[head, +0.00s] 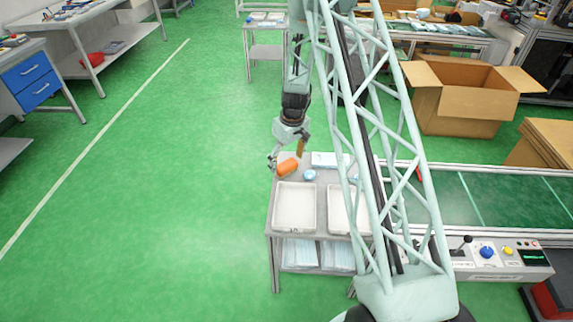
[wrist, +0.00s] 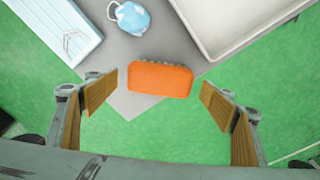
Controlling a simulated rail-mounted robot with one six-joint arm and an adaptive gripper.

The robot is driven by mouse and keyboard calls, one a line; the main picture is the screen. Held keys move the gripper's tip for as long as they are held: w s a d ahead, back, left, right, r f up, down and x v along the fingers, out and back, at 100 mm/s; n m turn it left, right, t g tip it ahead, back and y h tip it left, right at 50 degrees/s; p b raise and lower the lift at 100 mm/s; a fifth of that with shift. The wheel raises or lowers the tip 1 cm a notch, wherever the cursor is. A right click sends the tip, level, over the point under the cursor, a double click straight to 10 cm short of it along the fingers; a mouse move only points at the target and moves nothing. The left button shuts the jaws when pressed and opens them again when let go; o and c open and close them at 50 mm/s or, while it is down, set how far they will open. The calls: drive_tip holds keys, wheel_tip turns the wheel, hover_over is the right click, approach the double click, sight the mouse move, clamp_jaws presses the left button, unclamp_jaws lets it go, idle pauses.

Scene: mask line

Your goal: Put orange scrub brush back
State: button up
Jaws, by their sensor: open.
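The orange scrub brush (head: 288,167) lies on the grey cart top (head: 314,177), near its far left corner. In the wrist view the brush (wrist: 160,79) sits near the cart's corner, with a dark bristle edge along its upper side. My gripper (head: 288,152) is above the brush in the head view. In the wrist view my gripper (wrist: 157,97) is open, with one wooden-coloured finger pad on each side of the brush. Both pads are apart from it, and nothing is held.
A light blue round item (head: 309,175) and a white-blue stack (head: 324,159) lie beside the brush. Two white trays, the left one (head: 294,207) and the right one (head: 341,222), fill the cart's near part. A conveyor (head: 460,205) runs at the right. Green floor is clear at left.

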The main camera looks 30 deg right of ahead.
wheel_tip(320, 180, up, 10)
drive_tip(key=s+p, duration=0.1)
drive_tip(key=shift+f+p, duration=0.2)
drive_tip(key=shift+p, duration=0.1)
drive_tip(key=shift+s+d, duration=0.1)
drive_tip(key=shift+r, duration=0.1)
idle(0.6)
wheel_tip(320, 180, up, 19)
hover_over(288, 166)
drive_tip(key=s+a, duration=0.6)
drive_tip(key=a, duration=0.2)
drive_tip(key=s+a+r+t, duration=0.1)
drive_tip(key=s+a+r, duration=0.2)
drive_tip(key=s+r, duration=0.3)
drive_tip(key=s+a+r, duration=0.3)
drive_tip(key=r, duration=0.5)
drive_tip(key=s+a+r+m, duration=0.1)
drive_tip(key=s+a+r, duration=0.2)
drive_tip(key=s+r, duration=0.35)
drive_tip(key=s+a+r+m, duration=0.1)
drive_tip(key=s+a+r, duration=0.2)
drive_tip(key=s, duration=0.7)
drive_tip(key=s+a+r, duration=0.1)
drive_tip(key=s, duration=0.8)
drive_tip(key=s+a+r+t, duration=0.1)
drive_tip(key=s, duration=0.8)
drive_tip(key=shift+a+r+t, duration=0.25)
drive_tip(key=shift+t, duration=0.05)
